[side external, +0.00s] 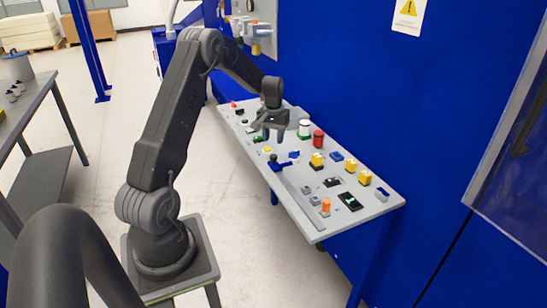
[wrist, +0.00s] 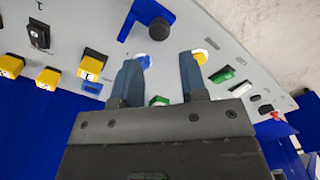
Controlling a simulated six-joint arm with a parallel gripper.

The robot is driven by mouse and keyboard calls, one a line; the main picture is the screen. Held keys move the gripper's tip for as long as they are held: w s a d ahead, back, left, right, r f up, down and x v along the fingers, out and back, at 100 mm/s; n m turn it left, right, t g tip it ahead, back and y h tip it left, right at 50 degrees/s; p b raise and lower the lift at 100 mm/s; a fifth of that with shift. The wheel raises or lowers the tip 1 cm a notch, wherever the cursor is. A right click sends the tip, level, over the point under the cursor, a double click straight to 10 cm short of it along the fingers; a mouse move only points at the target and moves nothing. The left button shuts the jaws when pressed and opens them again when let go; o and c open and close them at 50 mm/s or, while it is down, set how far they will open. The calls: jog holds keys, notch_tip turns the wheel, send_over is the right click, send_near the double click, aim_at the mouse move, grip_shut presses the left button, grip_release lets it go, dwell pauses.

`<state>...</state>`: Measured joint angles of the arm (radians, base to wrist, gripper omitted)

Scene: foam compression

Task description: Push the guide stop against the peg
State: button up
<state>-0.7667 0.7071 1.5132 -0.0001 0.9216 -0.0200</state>
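My gripper (side external: 272,136) is over the far half of the grey panel. In the wrist view its two dark fingers (wrist: 161,62) are apart with nothing held between them. A blue bracket with a dark round knob (wrist: 145,18) lies beyond the fingertips; it also shows in the side view (side external: 279,164). A small blue piece (wrist: 145,61) shows beside the left fingertip, partly hidden by it; a small blue piece also lies near the bracket in the side view (side external: 294,154). I cannot tell which of these is the guide stop or the peg.
The grey panel (side external: 312,222) carries several yellow buttons (side external: 317,160), a red cylinder (side external: 318,139), a white-topped green cylinder (side external: 304,128) and an orange one (side external: 326,205). A blue wall (side external: 440,110) rises behind it. A grey table (side external: 30,110) stands at left.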

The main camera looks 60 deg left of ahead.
aim_at(274, 156)
notch_tip(274, 156, down, 8)
jog(key=shift+f, duration=0.2)
grip_shut()
dwell(0.4)
jog(key=shift+d, duration=0.1)
